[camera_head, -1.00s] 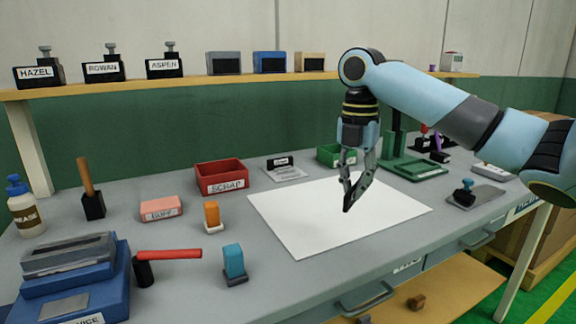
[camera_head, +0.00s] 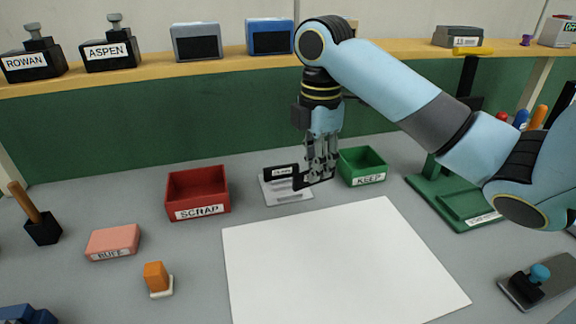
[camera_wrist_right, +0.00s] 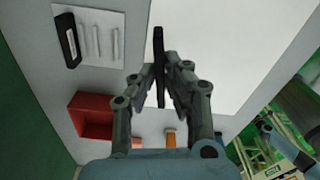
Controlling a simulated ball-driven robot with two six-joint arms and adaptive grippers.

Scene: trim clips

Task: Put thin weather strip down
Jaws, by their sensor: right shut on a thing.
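The thin weather strip (camera_wrist_right: 158,65) is a narrow black piece between the fingers of my right gripper (camera_wrist_right: 166,75) in the wrist view. In the head view, my right gripper (camera_head: 320,172) points down and is shut on the strip (camera_head: 318,183), which shows as a dark sliver at the fingertips. The gripper appears at the right edge of a grey sample card (camera_head: 289,196) with a black labelled block (camera_head: 281,171). I cannot tell whether the strip touches anything below. My left gripper is not in view.
A bare white sheet (camera_head: 330,262) lies in front. A green stand (camera_head: 440,190) is further right.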

